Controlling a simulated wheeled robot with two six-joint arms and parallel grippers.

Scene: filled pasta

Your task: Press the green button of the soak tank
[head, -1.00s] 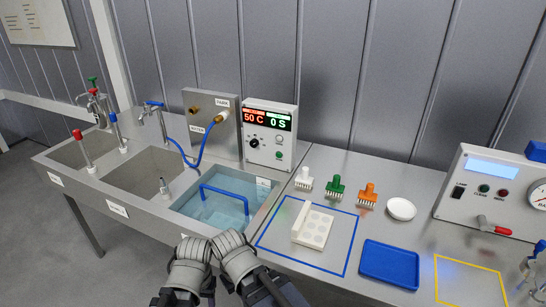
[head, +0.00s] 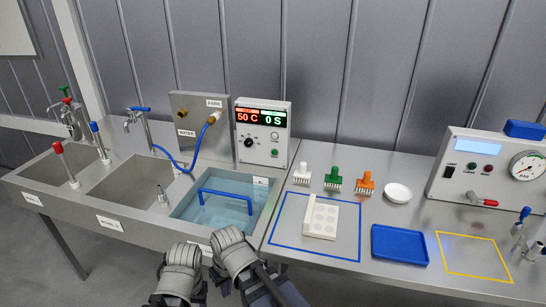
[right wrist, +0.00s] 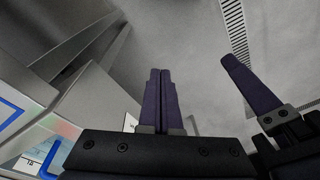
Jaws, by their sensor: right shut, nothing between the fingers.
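The soak tank (head: 176,208) is a sunken basin of clear blue water with a blue handle (head: 225,193) in it. Behind it stands its white control box (head: 262,160), whose display reads 50 C and 0 S. The small green button (head: 275,153) is low on the box's right, near a black knob (head: 249,142). My right gripper (right wrist: 162,100) is shut and empty in the right wrist view, over the floor in front of the counter. One finger of my left gripper (right wrist: 250,85) shows beside it. Both arms are low in front of the tank in the head view, well away from the button.
A metal panel (head: 187,105) with a blue hose stands left of the control box. White, green (head: 333,179) and orange brushes, a bowl (head: 397,193), a white mould (head: 320,219) and a blue tray (head: 399,245) are on the right counter. Space above the tank is clear.

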